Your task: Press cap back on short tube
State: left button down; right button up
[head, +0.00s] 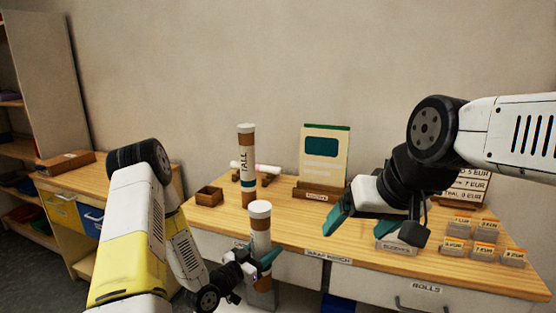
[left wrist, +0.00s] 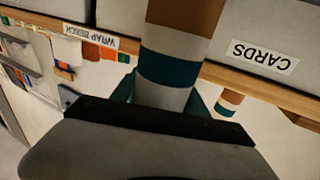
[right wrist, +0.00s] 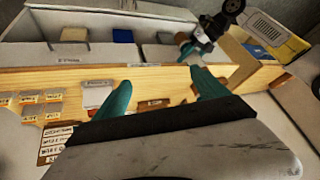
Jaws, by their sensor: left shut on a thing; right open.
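The short tube (head: 261,240) is brown with a white label and stands upright at the front edge of the bench. A white cap (head: 260,208) sits on its top; I cannot tell whether it is fully seated. My left gripper (head: 262,264) is shut on the lower part of the tube. In the left wrist view the tube (left wrist: 168,68) shows a brown body, teal band and white section between the fingers. My right gripper (head: 378,226) is open and empty, right of the tube and above the bench. It also shows open in the right wrist view (right wrist: 163,92).
A tall capped tube (head: 247,165) stands behind the short one. A small wooden box (head: 209,196), a sign in a wooden holder (head: 324,155) and small labelled cards (head: 483,252) are on the bench (head: 300,222). Open space lies between the short tube and my right gripper.

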jog(key=w+a+r+n+g, duration=0.1)
jog(key=w+a+r+g, duration=0.2)
jog(key=w, duration=0.5)
jog(key=w+a+r+n+g, duration=0.1)
jog(key=w+a+r+n, duration=0.15)
jog(key=w+a, duration=0.45)
jog(key=w+a+f, duration=0.2)
jog(key=w+a, duration=0.1)
jog(key=w+a+f+g+h, duration=0.1)
jog(key=w+a+f, duration=0.1)
jog(key=w+a, duration=0.1)
jog(key=w+a+f+g+h, duration=0.1)
jog(key=w+a+f, duration=0.1)
jog(key=w+a, duration=0.1)
jog(key=shift+w+a+f+n, duration=0.2)
jog(key=shift+w+f+n, duration=0.05)
jog(key=shift+n, duration=0.1)
jog(key=shift+f, duration=0.25)
